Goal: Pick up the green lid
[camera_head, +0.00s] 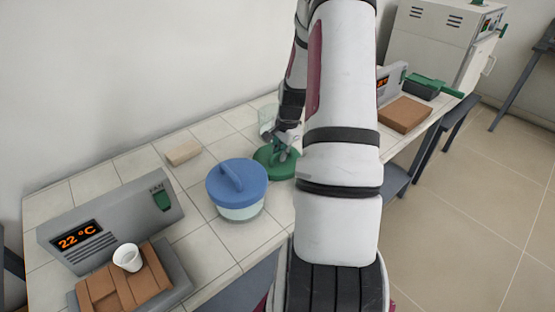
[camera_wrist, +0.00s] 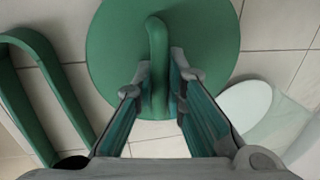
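The green lid (camera_head: 265,161) is a flat round disc on the tiled bench, partly hidden by my arm in the head view. In the wrist view the lid (camera_wrist: 112,50) fills the upper middle, with its upright bar handle (camera_wrist: 158,65) standing up from the disc. My gripper (camera_wrist: 161,75) is over the lid, its two fingers on either side of the handle, one left and one right. The fingertips are very close to the handle; firm contact does not show. In the head view my gripper (camera_head: 284,150) is small and partly covered by my arm.
A blue-lidded container (camera_head: 237,190) stands just left of the lid. A clear glass vessel (camera_head: 268,117) stands behind it. A green looped bar (camera_wrist: 45,80) lies left in the wrist view. A furnace panel (camera_head: 110,222) and white cup (camera_head: 127,257) are front left, a tan block (camera_head: 184,153) farther back.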

